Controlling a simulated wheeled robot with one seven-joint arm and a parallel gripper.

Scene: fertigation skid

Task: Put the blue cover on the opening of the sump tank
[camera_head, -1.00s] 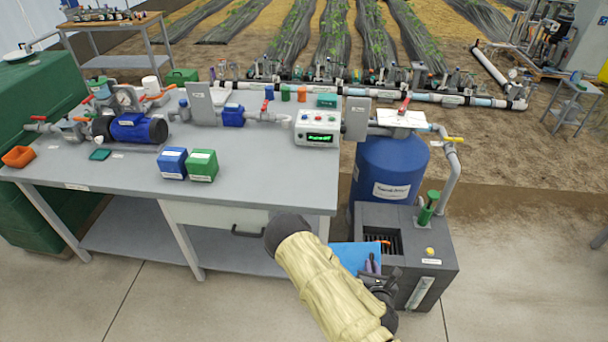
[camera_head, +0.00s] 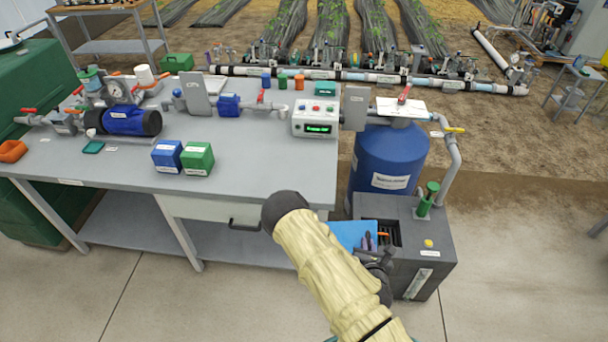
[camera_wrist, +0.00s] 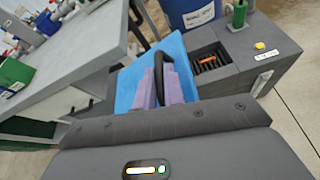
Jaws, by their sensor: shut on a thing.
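The blue cover (camera_head: 351,232) is a flat plate with a dark handle; it also shows in the wrist view (camera_wrist: 128,86). My gripper (camera_head: 371,240) is shut on the cover's handle, with purple fingers (camera_wrist: 163,85) on it in the wrist view. The grey sump tank (camera_head: 432,236) stands on the floor right of the workbench. Its dark square opening (camera_head: 394,233) has a grate and an orange thing in it, and shows in the wrist view (camera_wrist: 209,60).
A green-handled valve (camera_head: 429,197) and a yellow button (camera_head: 429,243) are on the tank top right of the opening. A blue filter vessel (camera_head: 386,160) stands behind it. The workbench edge (camera_head: 270,206) is to the left.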

